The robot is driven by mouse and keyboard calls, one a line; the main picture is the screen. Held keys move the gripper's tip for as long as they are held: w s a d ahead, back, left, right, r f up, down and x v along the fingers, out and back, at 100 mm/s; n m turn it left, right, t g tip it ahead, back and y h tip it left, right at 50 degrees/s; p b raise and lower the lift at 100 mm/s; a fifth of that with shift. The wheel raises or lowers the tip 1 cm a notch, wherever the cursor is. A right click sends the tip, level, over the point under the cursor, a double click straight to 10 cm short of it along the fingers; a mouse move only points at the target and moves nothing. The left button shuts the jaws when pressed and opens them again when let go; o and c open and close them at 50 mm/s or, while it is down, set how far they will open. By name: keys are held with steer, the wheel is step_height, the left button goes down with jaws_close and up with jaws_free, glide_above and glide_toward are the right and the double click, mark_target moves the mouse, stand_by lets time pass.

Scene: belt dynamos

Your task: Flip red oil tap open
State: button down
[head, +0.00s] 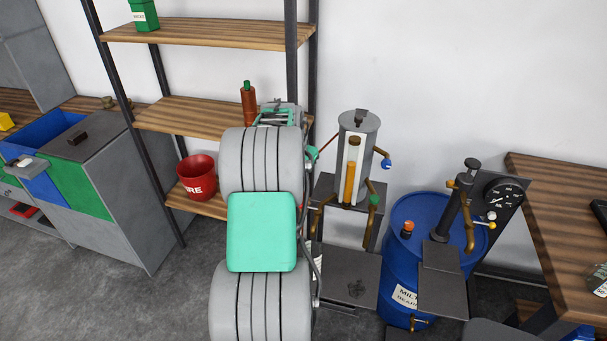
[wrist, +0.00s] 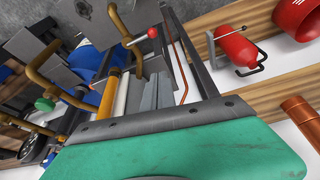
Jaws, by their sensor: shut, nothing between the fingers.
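The red tap (wrist: 152,33) shows as a red ball on a thin pale lever by a brown pipe, near the top middle of the wrist view. My gripper (wrist: 157,82) is shut and empty in the wrist view, with its fingers beside the clear oil cylinder and below the red ball in the picture. I see a gap between the fingers and the ball. In the head view the oil cylinder (head: 354,160) stands upright with amber oil inside. Its blue tap (head: 386,163) and green tap (head: 375,201) are to the right. My arm hides the red tap and my fingertips there.
A shelf unit (head: 210,33) stands behind and left of my arm, with a red bucket (head: 197,178) low down. A blue barrel (head: 400,285) and gauge (head: 503,194) stand right of the oil cylinder. A red extinguisher (wrist: 236,49) is on a shelf in the wrist view.

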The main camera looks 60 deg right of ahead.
steer(key=shift+s+d, duration=0.1)
steer(key=shift+d, duration=0.05)
steer(key=shift+f, duration=0.1)
step_height(320, 180, down, 10)
steer(key=p, duration=0.4)
steer(key=shift+a, duration=0.3)
steer(key=shift+s, duration=0.1)
